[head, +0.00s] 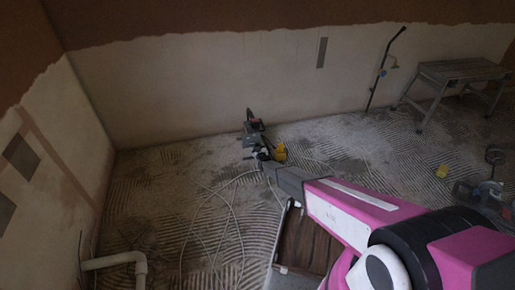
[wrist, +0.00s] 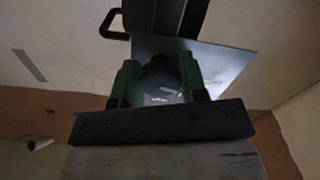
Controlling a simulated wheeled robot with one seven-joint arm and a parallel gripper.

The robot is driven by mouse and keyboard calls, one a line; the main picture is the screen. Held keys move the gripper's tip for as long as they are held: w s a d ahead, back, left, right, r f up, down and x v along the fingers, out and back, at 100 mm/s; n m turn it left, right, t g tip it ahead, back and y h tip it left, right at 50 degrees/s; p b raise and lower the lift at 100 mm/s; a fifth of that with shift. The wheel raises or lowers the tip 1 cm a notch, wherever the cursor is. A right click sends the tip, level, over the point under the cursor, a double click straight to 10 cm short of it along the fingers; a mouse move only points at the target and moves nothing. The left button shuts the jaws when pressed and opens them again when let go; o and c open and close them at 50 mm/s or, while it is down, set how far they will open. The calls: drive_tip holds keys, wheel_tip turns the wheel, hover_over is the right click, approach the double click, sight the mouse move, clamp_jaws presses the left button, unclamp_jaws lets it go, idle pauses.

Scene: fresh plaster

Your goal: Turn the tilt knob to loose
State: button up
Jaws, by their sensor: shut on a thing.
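My gripper (head: 262,157) reaches to a dark grey power tool (head: 254,131) on the floor near the back wall. In the wrist view the green fingers of my gripper (wrist: 158,72) stand on both sides of a dark round part, the tilt knob (wrist: 160,86), and are shut on it. Behind the knob lies a flat grey metal plate (wrist: 212,62) with a black loop handle (wrist: 113,24) at its upper left. In the head view the knob is hidden by my gripper. Its loose or tight marking cannot be read.
A yellow object (head: 280,153) lies just right of my gripper. A thin pale cable (head: 229,208) loops over the ridged floor. A workbench (head: 461,76) and a cluster of tools (head: 489,189) stand at right. A white pipe (head: 123,259) is at lower left. The left floor is mostly open.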

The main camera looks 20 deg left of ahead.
drive_tip(key=n, duration=0.7)
drive_tip(key=shift+f, duration=0.1)
drive_tip(key=n, duration=0.4)
drive_tip(key=shift+n, duration=1.8)
drive_tip(key=o, duration=0.9)
